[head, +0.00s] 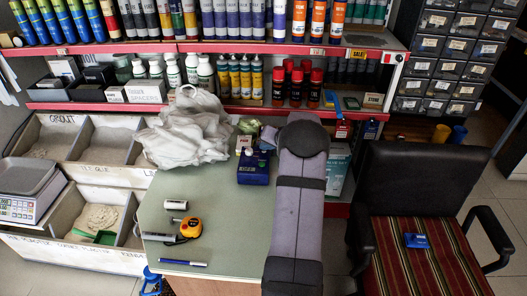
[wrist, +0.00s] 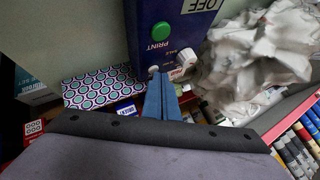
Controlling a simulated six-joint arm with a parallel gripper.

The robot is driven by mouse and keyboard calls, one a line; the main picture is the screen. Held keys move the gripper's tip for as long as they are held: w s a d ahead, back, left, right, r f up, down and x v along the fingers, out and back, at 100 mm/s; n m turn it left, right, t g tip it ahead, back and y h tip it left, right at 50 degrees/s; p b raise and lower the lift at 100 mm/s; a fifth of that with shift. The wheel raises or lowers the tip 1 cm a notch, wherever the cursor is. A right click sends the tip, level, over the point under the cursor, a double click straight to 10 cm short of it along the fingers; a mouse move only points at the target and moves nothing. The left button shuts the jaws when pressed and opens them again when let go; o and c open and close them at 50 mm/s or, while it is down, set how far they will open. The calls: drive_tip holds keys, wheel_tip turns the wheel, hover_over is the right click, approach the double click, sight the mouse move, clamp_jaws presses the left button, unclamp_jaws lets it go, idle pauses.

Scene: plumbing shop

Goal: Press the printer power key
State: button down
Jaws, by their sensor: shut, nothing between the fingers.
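The printer is a dark blue box (wrist: 172,45), close up in the wrist view. In the head view a small blue box (head: 253,170) on the counter, left of my arm, looks like the same one. No key marked power shows clearly.
A crumpled white bag (wrist: 255,50) is right of the printer. A patterned box (wrist: 103,88) lies left of my fingers. The green counter (head: 225,235) holds a tape measure (head: 190,227) and a blue pen (head: 183,263). A black chair (head: 420,190) stands right of my arm.

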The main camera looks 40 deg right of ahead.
sight(265, 154)
drive_tip(key=shift+r, duration=0.6)
idle(0.3)
wheel_tip(265, 154, up, 6)
drive_tip(key=p, duration=0.3)
idle(0.4)
idle(0.4)
